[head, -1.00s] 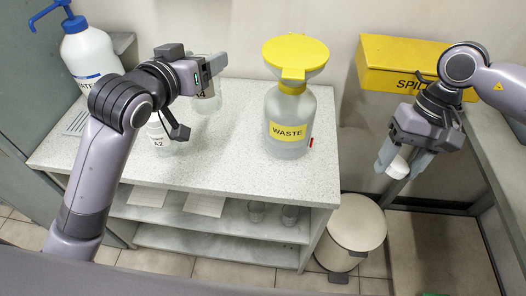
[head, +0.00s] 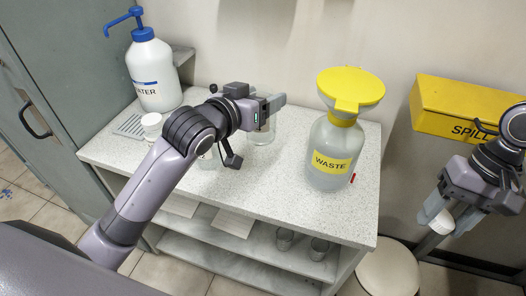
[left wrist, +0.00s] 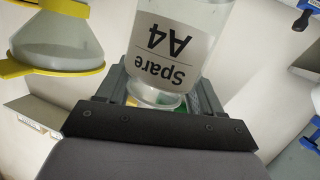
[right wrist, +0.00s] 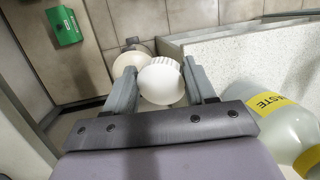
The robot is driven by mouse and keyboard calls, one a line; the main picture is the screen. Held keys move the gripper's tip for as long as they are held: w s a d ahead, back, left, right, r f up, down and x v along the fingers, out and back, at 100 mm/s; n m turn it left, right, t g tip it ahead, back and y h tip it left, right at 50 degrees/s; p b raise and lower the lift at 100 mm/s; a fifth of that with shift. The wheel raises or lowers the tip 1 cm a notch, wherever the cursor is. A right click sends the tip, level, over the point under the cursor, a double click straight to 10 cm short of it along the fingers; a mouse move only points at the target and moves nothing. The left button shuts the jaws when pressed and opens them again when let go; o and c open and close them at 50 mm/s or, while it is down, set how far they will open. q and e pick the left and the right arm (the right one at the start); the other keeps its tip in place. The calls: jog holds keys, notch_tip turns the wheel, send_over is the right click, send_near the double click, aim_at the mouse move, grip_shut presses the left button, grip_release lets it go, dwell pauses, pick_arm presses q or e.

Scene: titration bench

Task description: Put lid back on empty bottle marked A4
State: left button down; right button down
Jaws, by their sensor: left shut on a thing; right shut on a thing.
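A clear bottle labelled "Spare A4" (left wrist: 172,45) is between the fingers of my left gripper (left wrist: 162,92), which is shut on it. It looks empty. In the head view this bottle (head: 262,133) is at the bench, partly hidden by my left gripper (head: 270,108); I cannot tell whether it touches the bench top. My right gripper (right wrist: 162,88) is shut on a white ribbed lid (right wrist: 161,82). In the head view the lid (head: 442,222) is in the air right of the bench, well apart from the bottle.
The waste bottle (head: 329,160) with its yellow funnel stands between the grippers on the bench (head: 290,200). A water bottle (head: 154,75) and a small white-capped container (head: 152,124) are at the left. A yellow spill box (head: 450,108) is at right.

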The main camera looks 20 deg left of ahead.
aim_at(262, 132)
pick_arm(q)
notch_tip(262, 132, down, 9)
jog(key=shift+b, duration=0.4)
pick_arm(e)
jog(key=shift+f, duration=0.55)
pick_arm(q)
jog(key=shift+f+b, duration=0.3)
jog(key=shift+f, duration=1.85)
pick_arm(e)
jog(key=shift+f, duration=0.25)
pick_arm(q)
jog(key=shift+f, duration=0.1)
jog(key=shift+c, duration=0.8)
grip_release()
jog(key=v, duration=1.2)
pick_arm(e)
jog(key=shift+r, duration=0.15)
